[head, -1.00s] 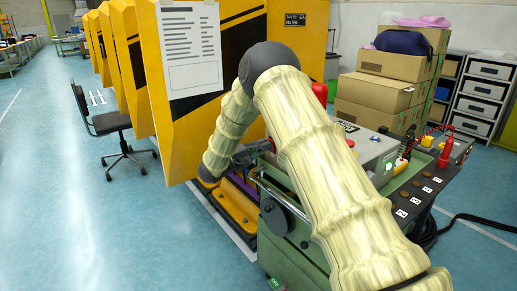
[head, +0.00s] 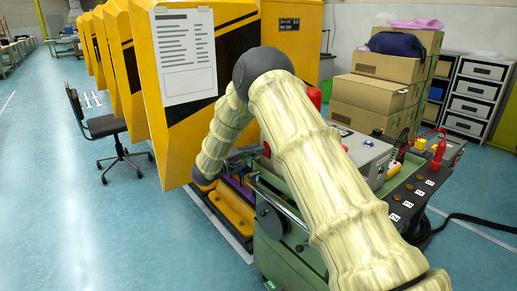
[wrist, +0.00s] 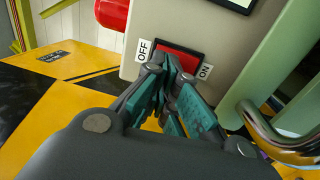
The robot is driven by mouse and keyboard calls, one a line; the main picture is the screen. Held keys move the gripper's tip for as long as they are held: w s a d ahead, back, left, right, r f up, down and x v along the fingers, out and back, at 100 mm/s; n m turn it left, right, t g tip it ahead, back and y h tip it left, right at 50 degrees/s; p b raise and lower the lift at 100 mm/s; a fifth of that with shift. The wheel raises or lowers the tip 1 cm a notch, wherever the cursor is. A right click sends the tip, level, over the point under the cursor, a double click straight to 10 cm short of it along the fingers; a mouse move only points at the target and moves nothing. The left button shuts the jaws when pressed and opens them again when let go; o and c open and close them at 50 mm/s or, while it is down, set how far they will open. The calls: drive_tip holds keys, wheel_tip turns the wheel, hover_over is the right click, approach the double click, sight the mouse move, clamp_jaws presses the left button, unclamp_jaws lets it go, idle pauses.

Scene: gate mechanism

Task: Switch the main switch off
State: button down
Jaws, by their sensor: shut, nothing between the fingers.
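The main switch (wrist: 182,60) is a red rocker in a dark frame on a light grey box, seen in the wrist view. The OFF label (wrist: 143,50) is on its left and the ON label (wrist: 205,72) on its right. My gripper (wrist: 172,72) is shut and empty, its fingertips right in front of the switch and covering part of it. I cannot tell whether they touch it or which way the rocker is tilted. In the head view my gripper (head: 246,154) is beside the machine, and the switch is hidden.
A red cylinder (wrist: 113,13) sticks out left of the switch. A curved metal handle (wrist: 270,135) and green frame stand at right. Yellow-black panels (head: 185,90) stand left of the machine (head: 285,215). Cardboard boxes (head: 375,95) are behind; open floor lies left, with a chair (head: 108,125).

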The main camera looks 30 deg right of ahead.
drive_tip(key=s+a+r+p, duration=0.1)
drive_tip(key=a+r, duration=0.1)
drive_tip(key=a, duration=1)
drive_tip(key=shift+s+a, duration=0.3)
drive_tip(key=shift+f+p, duration=0.15)
drive_tip(key=shift+p, duration=0.15)
drive_tip(key=s+a+f+n+t+y+p, duration=0.1)
drive_tip(key=s+a+f+t+y+p, duration=0.1)
drive_tip(key=s+f+y, duration=0.5)
drive_tip(key=s+a+f+n+t+y+p, duration=0.1)
drive_tip(key=s+a+f+t+p, duration=0.2)
drive_tip(key=f, duration=0.8)
drive_tip(key=s+a+f+n+t+y+p, duration=0.1)
drive_tip(key=s+f+t+y+p, duration=0.1)
drive_tip(key=s+f+y, duration=0.45)
drive_tip(key=s+a+f+m+g+y+p, duration=0.1)
drive_tip(key=s+a+f+g, duration=0.1)
drive_tip(key=s, duration=1)
drive_tip(key=s+a+f+m+g+y+p, duration=0.2)
drive_tip(key=s+g, duration=0.2)
drive_tip(key=s, duration=0.8)
drive_tip(key=s+a+f+m+g+y+p, duration=0.1)
drive_tip(key=s+a+f+g, duration=0.1)
drive_tip(key=s, duration=1)
drive_tip(key=shift+s+a+f+g, duration=0.2)
drive_tip(key=shift+a+f+g, duration=0.1)
drive_tip(key=shift+f+g, duration=0.15)
